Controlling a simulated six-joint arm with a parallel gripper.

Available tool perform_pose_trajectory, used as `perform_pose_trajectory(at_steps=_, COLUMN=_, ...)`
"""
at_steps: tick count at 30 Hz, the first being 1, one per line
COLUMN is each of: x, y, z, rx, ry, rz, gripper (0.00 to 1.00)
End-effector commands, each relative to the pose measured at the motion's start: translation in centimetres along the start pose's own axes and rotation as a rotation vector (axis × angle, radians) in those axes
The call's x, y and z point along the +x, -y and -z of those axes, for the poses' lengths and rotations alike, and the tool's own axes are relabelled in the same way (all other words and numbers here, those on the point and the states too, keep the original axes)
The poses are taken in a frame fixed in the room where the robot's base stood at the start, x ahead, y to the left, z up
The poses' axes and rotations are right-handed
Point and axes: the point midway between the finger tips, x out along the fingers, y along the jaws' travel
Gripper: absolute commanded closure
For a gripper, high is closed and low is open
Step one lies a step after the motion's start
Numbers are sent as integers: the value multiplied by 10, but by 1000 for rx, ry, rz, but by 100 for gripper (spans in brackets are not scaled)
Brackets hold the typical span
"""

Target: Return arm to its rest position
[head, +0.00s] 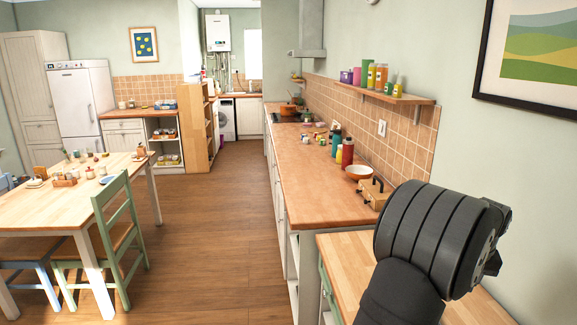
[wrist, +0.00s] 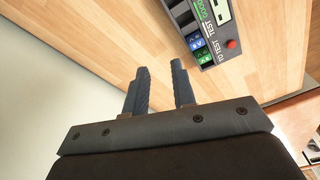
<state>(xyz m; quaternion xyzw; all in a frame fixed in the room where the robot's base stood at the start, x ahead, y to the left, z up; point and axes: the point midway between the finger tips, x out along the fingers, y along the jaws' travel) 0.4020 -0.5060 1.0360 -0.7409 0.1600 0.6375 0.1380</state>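My arm shows as a dark, ribbed wrist section at the right front of the head view, above the near wooden worktop (head: 345,262). My gripper fingers cannot be made out there. In the wrist view my gripper (wrist: 160,65) has its two dark ridged fingers apart, with only bare wood visible between them. A dark grey test box (wrist: 222,42) lies on the wooden surface beyond and to the right of the fingers, apart from them. It has "TO TEST" and "GOOD" lettering, a red round knob (wrist: 232,44) and small blue and green labelled parts.
The long counter (head: 305,180) holds bottles, an orange-rimmed bowl (head: 358,172) and a wooden box with a dark handle (head: 375,193). A loaded shelf (head: 385,97) and a framed picture (head: 535,55) hang on the right wall. The wooden floor (head: 215,235) is clear between counter and dining table (head: 50,205).

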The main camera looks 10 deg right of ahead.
Motion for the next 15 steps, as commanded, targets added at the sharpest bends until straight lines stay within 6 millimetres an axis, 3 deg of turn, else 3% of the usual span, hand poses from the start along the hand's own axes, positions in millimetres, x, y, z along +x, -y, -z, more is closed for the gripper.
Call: perform_pose_trajectory(at_steps=15, x=1, y=1, z=3, rx=91, ry=0, rz=-15, gripper=76)
